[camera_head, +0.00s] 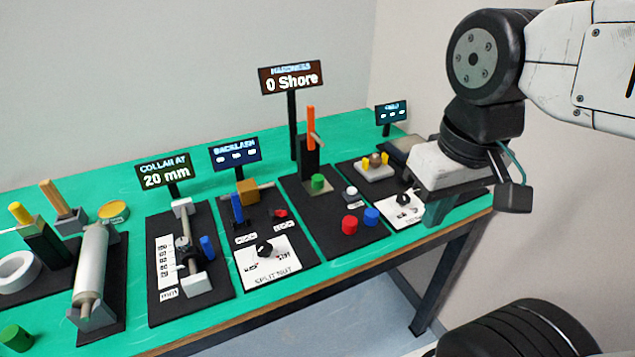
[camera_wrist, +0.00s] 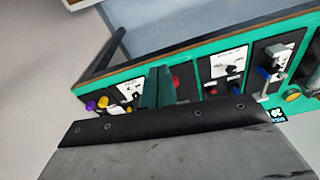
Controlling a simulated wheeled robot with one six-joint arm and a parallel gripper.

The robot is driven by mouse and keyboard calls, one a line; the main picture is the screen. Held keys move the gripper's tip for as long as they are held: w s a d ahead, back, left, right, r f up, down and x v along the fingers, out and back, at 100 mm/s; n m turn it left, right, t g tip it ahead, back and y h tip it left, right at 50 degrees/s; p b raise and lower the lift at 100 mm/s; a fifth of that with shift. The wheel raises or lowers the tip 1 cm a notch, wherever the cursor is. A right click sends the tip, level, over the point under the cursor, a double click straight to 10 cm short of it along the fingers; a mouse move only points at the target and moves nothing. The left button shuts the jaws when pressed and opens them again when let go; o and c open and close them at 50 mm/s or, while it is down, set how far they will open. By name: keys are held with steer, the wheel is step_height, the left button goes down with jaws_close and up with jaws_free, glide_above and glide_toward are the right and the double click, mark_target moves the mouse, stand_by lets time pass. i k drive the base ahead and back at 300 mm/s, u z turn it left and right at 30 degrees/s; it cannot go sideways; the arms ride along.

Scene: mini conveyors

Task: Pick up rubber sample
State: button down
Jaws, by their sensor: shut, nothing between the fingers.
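A short green cylinder (camera_head: 317,183), which may be the rubber sample, stands upright on the black base of the hardness station, beside its dark post. Another green cylinder (camera_head: 15,339) stands at the near left of the table; I cannot tell for sure which is the rubber sample. My gripper (camera_head: 437,213) is at the right end of the table, to the right of the hardness station and apart from both cylinders. Its fingers are together and empty. In the wrist view the fingers (camera_wrist: 158,88) point toward the table; I cannot make out a green cylinder there.
The hardness sign (camera_head: 291,78) reads 0 Shore, with an orange lever (camera_head: 311,128) below it. Red (camera_head: 350,224) and blue (camera_head: 371,216) buttons sit at the station's front. The split nut (camera_head: 264,249) and collar (camera_head: 183,243) stations stand left. A grey roller (camera_head: 90,265) is further left.

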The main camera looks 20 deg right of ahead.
mark_target(316, 180)
steer(key=u, duration=0.05)
steer(key=k, duration=0.5)
steer(key=u, duration=1.4)
steer(key=i, duration=0.8)
steer(key=z, duration=1.3)
